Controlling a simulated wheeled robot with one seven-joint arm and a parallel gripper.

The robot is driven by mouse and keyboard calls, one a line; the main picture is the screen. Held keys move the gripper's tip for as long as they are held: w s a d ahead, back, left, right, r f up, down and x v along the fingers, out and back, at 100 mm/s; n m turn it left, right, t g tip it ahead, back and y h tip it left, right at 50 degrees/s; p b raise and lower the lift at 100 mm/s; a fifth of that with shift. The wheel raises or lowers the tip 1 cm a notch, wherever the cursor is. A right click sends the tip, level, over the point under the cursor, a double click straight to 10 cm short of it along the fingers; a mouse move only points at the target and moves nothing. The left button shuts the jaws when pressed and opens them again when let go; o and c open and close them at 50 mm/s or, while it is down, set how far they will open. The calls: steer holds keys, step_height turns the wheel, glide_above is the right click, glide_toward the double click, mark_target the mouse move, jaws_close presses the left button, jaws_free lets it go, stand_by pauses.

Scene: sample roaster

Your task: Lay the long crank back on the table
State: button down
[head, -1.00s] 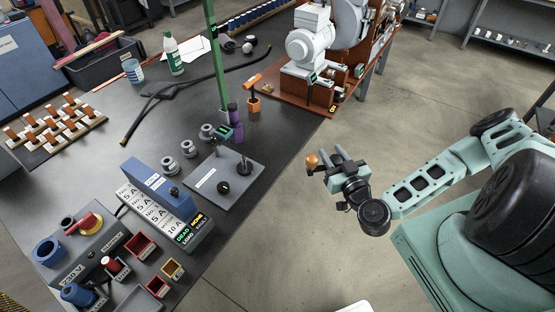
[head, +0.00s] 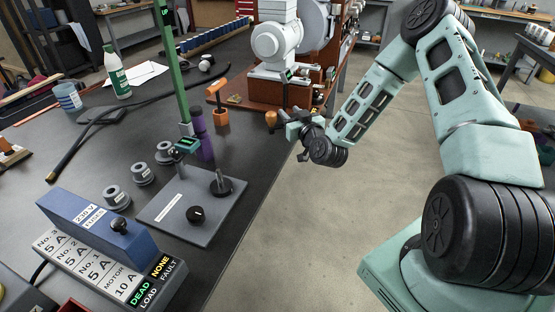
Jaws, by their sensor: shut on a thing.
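My gripper (head: 294,126) is shut on what looks like the long crank, beside the table's right edge, near the roaster's base. A brown wooden knob (head: 271,119) sticks out to the left of the fingers and is the clearest part of the crank. The rest of the crank is hidden by the gripper or too small to make out. The dark table (head: 110,165) lies to the left of my gripper. The crank appears held in the air, but its height over the table edge cannot be told.
An orange upright piece (head: 219,104) stands on the table left of my gripper. The white roaster (head: 277,45) on its brown base is behind. A green post (head: 171,70), a purple cylinder (head: 202,132) and a grey plate with knobs (head: 165,209) stand nearer. Bare tabletop shows around the black cable.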

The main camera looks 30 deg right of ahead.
steer(key=f, duration=0.3)
steer(key=f+b, duration=0.1)
steer(key=f, duration=0.2)
steer(key=w+f, duration=0.1)
steer(key=f, duration=0.2)
steer(key=shift+f, duration=0.3)
steer(key=c, duration=0.9)
jaws_free()
steer(key=shift+f+b, duration=0.1)
steer(key=shift+b, duration=0.2)
steer(key=shift+c, duration=0.2)
